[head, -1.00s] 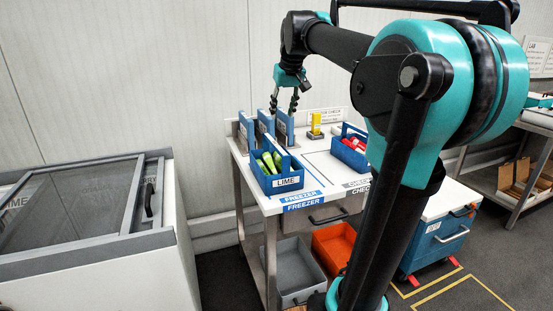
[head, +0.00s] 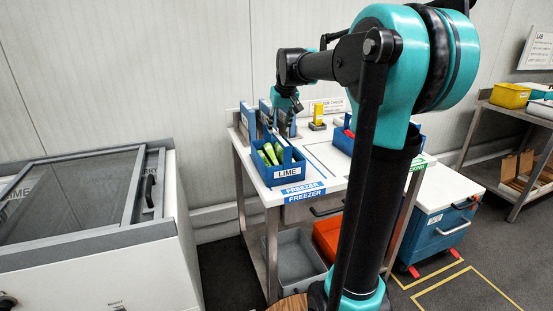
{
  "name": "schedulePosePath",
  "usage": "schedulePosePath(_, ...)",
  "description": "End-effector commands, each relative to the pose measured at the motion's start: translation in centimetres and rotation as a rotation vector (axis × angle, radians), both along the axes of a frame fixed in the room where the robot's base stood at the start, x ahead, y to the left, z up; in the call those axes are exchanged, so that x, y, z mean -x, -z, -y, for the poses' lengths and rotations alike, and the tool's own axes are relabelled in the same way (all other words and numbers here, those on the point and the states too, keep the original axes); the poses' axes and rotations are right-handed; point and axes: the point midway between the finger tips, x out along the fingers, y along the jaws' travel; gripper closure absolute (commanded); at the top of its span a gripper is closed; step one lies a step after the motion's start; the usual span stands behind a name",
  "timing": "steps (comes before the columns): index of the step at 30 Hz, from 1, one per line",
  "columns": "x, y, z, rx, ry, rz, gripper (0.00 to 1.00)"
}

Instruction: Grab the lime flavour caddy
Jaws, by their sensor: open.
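The lime caddy (head: 263,177) is a blue open carrier with a white LIME label on its front. It stands upright on the left front part of the white-topped table and holds green lollies (head: 268,153). My gripper (head: 284,121) is open, pointing down just above the back of the lime caddy, near its upright blue panel. In this small view the fingers overlap the panels behind, so I cannot tell whether they are around the handle or touching it.
Several upright blue-grey panels stand behind the caddy. A yellow object (head: 318,112) stands to their right. Another blue caddy (head: 338,137) with red contents is partly hidden by my arm. A freezer (head: 75,200) is at left; a grey bin (head: 297,262) is below the table.

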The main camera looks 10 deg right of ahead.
Motion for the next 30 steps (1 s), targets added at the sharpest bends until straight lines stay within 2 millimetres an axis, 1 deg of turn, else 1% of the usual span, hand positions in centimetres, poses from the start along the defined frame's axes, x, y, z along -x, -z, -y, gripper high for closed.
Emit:
schedulePosePath(6, -1.1, 2.8, -0.6, 0.0, -0.001, 0.0, 0.59)
schedulePosePath(10, -1.6, 4.1, -0.6, 0.0, -0.001, 0.0, 0.59)
schedulePosePath(13, -1.8, 4.5, -0.6, 0.0, 0.0, 0.0, 0.59)
schedulePosePath(19, -1.8, 4.6, -0.6, 0.0, 0.0, 0.0, 0.59)
schedulePosePath(20, -1.8, 4.6, -0.6, 0.0, 0.0, 0.0, 0.61)
schedulePosePath(27, -1.8, 4.5, -0.6, 0.0, 0.0, 0.0, 0.91)
schedulePosePath(29, -1.8, 4.5, -0.6, 0.0, 0.0, 0.0, 0.98)
schedulePosePath(30, -1.8, 4.5, -0.6, 0.0, 0.0, 0.0, 1.0)
